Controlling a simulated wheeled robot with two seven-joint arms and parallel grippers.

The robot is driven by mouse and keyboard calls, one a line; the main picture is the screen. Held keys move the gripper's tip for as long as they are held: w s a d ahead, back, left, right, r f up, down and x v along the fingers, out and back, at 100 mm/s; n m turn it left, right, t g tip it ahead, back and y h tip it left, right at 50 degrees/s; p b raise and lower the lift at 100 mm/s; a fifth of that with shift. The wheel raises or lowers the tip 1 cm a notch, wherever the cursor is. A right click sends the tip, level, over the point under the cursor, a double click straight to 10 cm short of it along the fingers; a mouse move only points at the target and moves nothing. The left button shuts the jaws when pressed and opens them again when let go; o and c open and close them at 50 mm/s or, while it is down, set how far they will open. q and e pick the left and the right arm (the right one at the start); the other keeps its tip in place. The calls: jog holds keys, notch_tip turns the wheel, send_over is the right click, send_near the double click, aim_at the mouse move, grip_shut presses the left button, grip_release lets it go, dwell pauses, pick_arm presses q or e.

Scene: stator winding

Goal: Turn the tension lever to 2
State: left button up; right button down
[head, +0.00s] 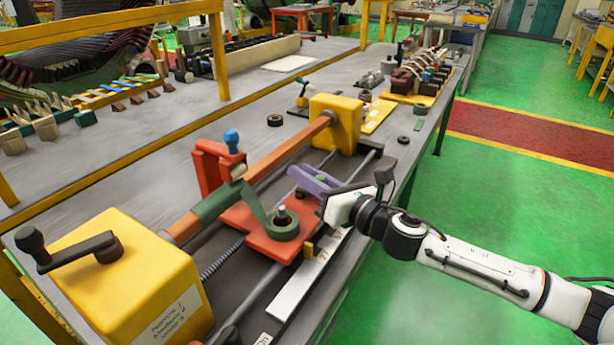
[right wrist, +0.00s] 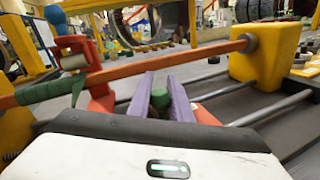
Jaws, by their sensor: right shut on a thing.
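My right gripper (head: 313,180), with purple fingers, reaches in from the right over the far side of the red carriage (head: 262,238). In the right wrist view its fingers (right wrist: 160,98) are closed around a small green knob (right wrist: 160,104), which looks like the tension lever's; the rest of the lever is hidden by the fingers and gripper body. A white strip with dark marks (head: 310,278) lies in front of the carriage, its marks too small to read. A small yellow tab (head: 308,250) stands at the carriage edge. My left gripper is not in view.
An orange bar (head: 285,150) wrapped in green tape runs between the yellow crank box (head: 135,285) and a yellow block (head: 337,123). A tape roll (head: 283,222) sits on the carriage. A red clamp with a blue knob (head: 232,140) stands behind. Free floor lies right.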

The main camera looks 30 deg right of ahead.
jog(key=n+y, duration=0.1)
jog(key=n+g+y+b, duration=0.1)
jog(key=y, duration=0.1)
jog(key=n+y+b, duration=0.1)
jog(key=shift+w+f+g, duration=0.15)
jog(key=shift+w+g, duration=0.15)
jog(key=n+y+b, duration=0.1)
jog(key=n+g+y+b, duration=0.1)
jog(key=shift+w+a+g+y, duration=0.1)
jog(key=shift+a+g+y, duration=0.05)
jog(key=shift+g+y, duration=0.15)
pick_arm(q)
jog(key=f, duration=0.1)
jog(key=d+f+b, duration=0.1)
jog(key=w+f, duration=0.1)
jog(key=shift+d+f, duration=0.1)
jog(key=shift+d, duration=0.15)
pick_arm(e)
jog(key=shift+n+g+y, duration=0.4)
jog(key=shift+y, duration=0.1)
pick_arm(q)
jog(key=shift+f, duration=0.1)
pick_arm(e)
jog(key=shift+a+r, duration=0.1)
jog(key=shift+r, duration=0.1)
jog(key=shift+y, duration=0.3)
jog(key=c, duration=1.6)
grip_release()
